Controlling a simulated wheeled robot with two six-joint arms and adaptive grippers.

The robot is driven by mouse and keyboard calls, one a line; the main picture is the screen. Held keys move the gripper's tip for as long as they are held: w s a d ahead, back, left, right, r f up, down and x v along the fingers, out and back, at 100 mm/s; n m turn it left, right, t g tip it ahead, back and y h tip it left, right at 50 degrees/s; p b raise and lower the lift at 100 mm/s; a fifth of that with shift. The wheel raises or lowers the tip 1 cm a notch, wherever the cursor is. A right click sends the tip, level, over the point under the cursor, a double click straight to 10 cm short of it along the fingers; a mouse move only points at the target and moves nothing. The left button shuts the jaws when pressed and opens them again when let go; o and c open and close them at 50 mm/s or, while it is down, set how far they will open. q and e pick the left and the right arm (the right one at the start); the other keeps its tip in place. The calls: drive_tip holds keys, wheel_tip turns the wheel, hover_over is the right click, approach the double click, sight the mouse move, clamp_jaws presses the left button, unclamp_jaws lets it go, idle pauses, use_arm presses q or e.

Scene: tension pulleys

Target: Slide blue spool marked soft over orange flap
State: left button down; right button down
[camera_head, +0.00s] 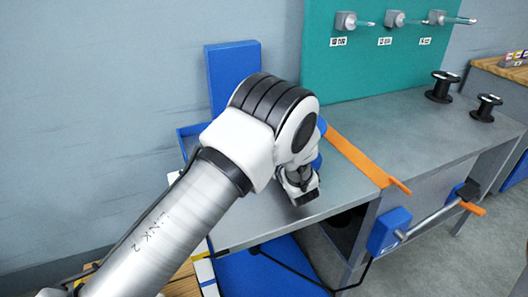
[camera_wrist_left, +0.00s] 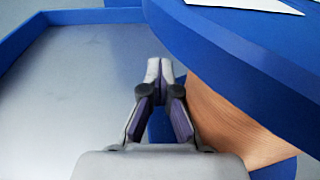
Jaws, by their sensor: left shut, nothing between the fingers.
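A blue spool with a wooden-brown core (camera_wrist_left: 235,120) fills the right of the left wrist view; part of a white label shows on its upper flange. In the head view only slivers of its blue flanges (camera_head: 323,126) show behind my left wrist. Any marking is unreadable. My left gripper (camera_head: 302,195) is shut and empty. In the left wrist view its fingertips (camera_wrist_left: 160,70) are beside the spool, just left of the upper flange; contact cannot be told. The orange flap (camera_head: 355,156) is a long strip on the grey bench, right of my gripper.
A blue-rimmed tray (camera_wrist_left: 28,38) with a grey floor lies left of the fingers. A teal board (camera_head: 330,70) with several pegs stands behind the bench. Two black spools (camera_head: 442,88) (camera_head: 487,108) stand at the right. A blue-ended roller (camera_head: 440,217) juts out in front.

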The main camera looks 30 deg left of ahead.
use_arm(q)
drive_tip(key=shift+w+d, duration=0.4)
drive_tip(key=shift+w, duration=0.1)
drive_tip(key=shift+w+d+b, duration=0.8)
drive_tip(key=shift+w+d, duration=0.5)
drive_tip(key=shift+w, duration=0.2)
drive_tip(key=shift+w+d+b, duration=0.8)
drive_tip(key=shift+w+d, duration=0.5)
drive_tip(key=shift+w, duration=0.15)
drive_tip(key=shift+w, duration=0.1)
drive_tip(key=shift+w+d+f+b, duration=0.1)
drive_tip(key=shift+w+d+b, duration=0.7)
drive_tip(key=shift+w+d, duration=0.3)
drive_tip(key=shift+w+d+f+b, duration=0.1)
drive_tip(key=shift+w+d+b, duration=0.75)
drive_tip(key=shift+w, duration=0.4)
drive_tip(key=shift+w+d, duration=0.45)
drive_tip(key=shift+d, duration=0.05)
drive_tip(key=shift+w+d+r, duration=0.1)
drive_tip(key=shift+w+r, duration=0.05)
drive_tip(key=shift+r, duration=0.05)
